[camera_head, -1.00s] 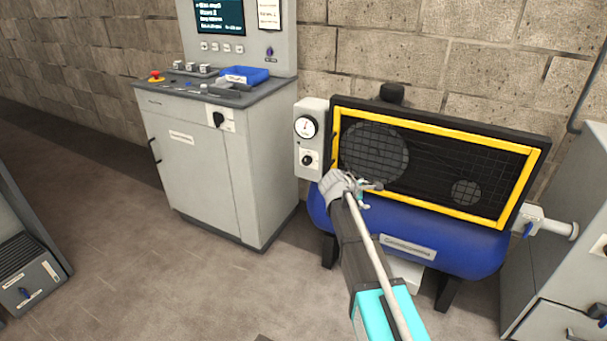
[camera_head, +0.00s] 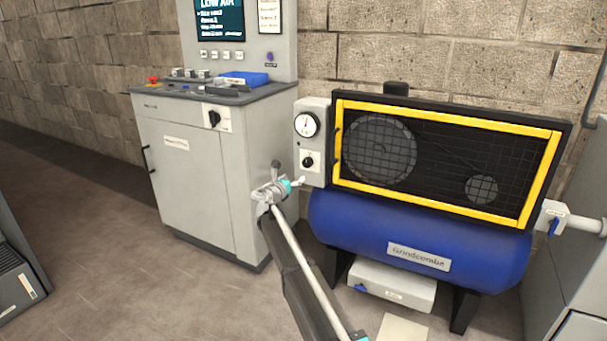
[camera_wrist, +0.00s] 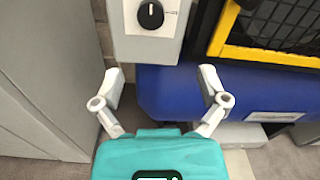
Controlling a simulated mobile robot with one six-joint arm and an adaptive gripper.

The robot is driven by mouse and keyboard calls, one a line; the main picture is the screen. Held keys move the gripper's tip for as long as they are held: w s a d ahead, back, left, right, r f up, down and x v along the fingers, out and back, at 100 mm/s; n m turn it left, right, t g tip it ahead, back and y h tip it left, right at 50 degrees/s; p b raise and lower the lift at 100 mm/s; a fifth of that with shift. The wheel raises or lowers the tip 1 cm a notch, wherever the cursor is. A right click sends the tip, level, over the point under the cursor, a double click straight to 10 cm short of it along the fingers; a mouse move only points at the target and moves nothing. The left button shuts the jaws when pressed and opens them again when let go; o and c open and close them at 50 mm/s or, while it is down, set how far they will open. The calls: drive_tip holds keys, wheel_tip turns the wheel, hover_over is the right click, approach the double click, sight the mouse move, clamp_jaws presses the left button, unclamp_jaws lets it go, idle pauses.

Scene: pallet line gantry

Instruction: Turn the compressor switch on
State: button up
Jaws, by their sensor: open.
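The compressor (camera_head: 420,230) is a blue tank with a yellow-framed black mesh guard, against the block wall. A grey control box (camera_head: 312,115) on its left side carries a round gauge and, below it, the black rotary switch (camera_head: 308,162). The switch also shows at the top of the wrist view (camera_wrist: 151,14), its pale mark pointing roughly up. My gripper (camera_head: 289,176) is in front of and a little below the box's left side. In the wrist view my gripper (camera_wrist: 160,87) has its fingers spread, with nothing between them, below the switch and apart from it.
A grey cabinet (camera_head: 200,190) with a screen, a blue tray (camera_head: 243,78) and its own black knob (camera_head: 214,118) stands close on the left. A pale box (camera_head: 392,285) lies under the tank. A valve with a blue handle (camera_head: 554,226) is at right.

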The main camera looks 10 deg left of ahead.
sight(306, 165)
drive_tip(key=shift+w+a+f+n, duration=0.15)
drive_tip(key=shift+a+n, duration=0.25)
drive_tip(key=shift+a, duration=0.25)
drive_tip(key=shift+w, duration=0.1)
drive_tip(key=x, duration=1.3)
drive_tip(key=shift+w, duration=0.35)
